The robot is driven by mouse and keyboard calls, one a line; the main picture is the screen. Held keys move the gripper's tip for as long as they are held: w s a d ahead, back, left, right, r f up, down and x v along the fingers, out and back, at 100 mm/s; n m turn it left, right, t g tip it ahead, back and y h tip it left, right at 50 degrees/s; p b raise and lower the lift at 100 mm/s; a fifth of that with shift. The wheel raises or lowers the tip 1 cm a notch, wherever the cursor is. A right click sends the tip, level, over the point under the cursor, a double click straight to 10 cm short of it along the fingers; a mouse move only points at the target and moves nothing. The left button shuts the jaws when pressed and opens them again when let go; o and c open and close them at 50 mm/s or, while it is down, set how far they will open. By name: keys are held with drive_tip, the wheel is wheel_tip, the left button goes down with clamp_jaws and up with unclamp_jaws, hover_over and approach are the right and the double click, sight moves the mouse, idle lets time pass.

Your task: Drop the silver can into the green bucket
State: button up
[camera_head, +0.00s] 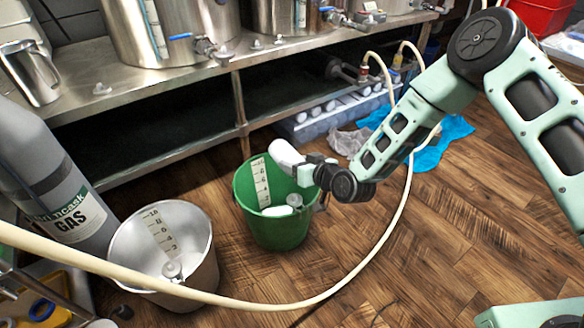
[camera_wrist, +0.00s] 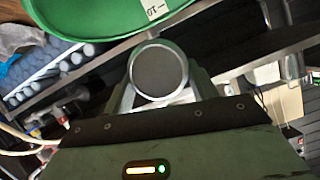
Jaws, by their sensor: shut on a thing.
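The silver can (camera_wrist: 158,72) shows in the wrist view with its dark round end and bright rim facing the camera. My gripper (camera_wrist: 160,98) is shut on it, with a finger on either side. The green bucket (camera_head: 275,232) stands on the wood floor in the head view. My gripper (camera_head: 306,172) is at the bucket's upper right rim there. A pale rounded shape at its tip overlaps the bucket opening and seems to be the can. The bucket's green rim (camera_wrist: 95,38) crosses the top of the wrist view. The exact height above the rim is unclear.
A steel bucket (camera_head: 205,275) stands left of the green one, beside a grey gas cylinder (camera_head: 55,190). A cream hose (camera_head: 300,303) loops across the foreground. A steel bench (camera_head: 90,97) with tanks runs behind. Open floor (camera_head: 450,230) lies to the right.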

drive_tip(key=shift+s+a+f, duration=0.1)
drive_tip(key=shift+a+f, duration=0.1)
drive_tip(key=shift+a, duration=0.5)
wheel_tip(320, 180, down, 6)
drive_tip(key=b, duration=0.5)
drive_tip(key=shift+r, duration=0.1)
drive_tip(key=o, duration=1)
drive_tip(key=shift+d+r, duration=0.1)
drive_tip(key=p+v, duration=0.7)
drive_tip(key=v, duration=1)
drive_tip(key=shift+d, duration=0.2)
